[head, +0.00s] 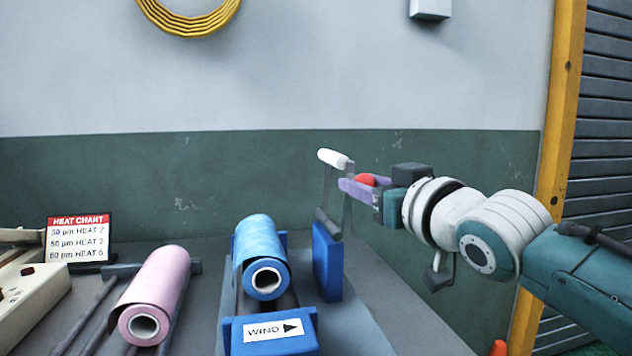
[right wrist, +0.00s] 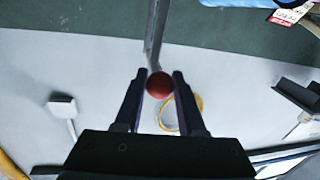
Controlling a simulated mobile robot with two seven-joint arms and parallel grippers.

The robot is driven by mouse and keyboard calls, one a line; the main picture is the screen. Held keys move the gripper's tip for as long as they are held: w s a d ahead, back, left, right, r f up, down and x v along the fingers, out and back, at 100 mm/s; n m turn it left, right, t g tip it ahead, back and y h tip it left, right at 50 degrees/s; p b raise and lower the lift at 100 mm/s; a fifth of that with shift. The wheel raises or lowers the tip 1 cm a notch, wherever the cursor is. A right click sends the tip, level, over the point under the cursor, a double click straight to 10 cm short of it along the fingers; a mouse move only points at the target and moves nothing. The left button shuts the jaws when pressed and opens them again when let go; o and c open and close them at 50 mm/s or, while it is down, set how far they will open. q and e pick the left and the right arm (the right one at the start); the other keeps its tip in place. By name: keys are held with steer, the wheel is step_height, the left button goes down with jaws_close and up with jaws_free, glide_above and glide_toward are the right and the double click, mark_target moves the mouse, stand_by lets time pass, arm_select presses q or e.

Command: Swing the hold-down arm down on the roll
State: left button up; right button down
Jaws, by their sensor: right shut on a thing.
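The hold-down arm (head: 326,190) stands raised, close to upright, at the right of the blue roll, with a white roller (head: 335,158) at its top and its lower end by a blue bracket (head: 327,262). The blue film roll (head: 260,238) lies in a blue cradle, clear of the arm. My right gripper (head: 358,184) is shut on the arm's red knob (head: 366,180). In the right wrist view the red knob (right wrist: 159,85) sits between the two fingers, at the end of a grey bar (right wrist: 155,38). My left gripper is not in view.
A pink roll (head: 160,285) lies on rods to the left, near a heat chart sign (head: 78,238). A blue block with a WIND label (head: 273,329) is in front of the blue roll. A yellow coil (head: 187,24) hangs on the wall. An orange cone (head: 498,348) shows at the bottom right.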

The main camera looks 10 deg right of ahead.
steer(key=a+f+n+h+b, duration=0.1)
steer(key=a+f+n, duration=0.2)
steer(key=a+n, duration=0.2)
steer(key=a+f+n+g+h+b, duration=0.1)
steer(key=a+f+n, duration=0.3)
steer(key=n, duration=0.6)
steer(key=shift+s+a+h+b, duration=0.2)
steer(key=shift+a+h+b, duration=0.15)
steer(key=shift+a, duration=0.95)
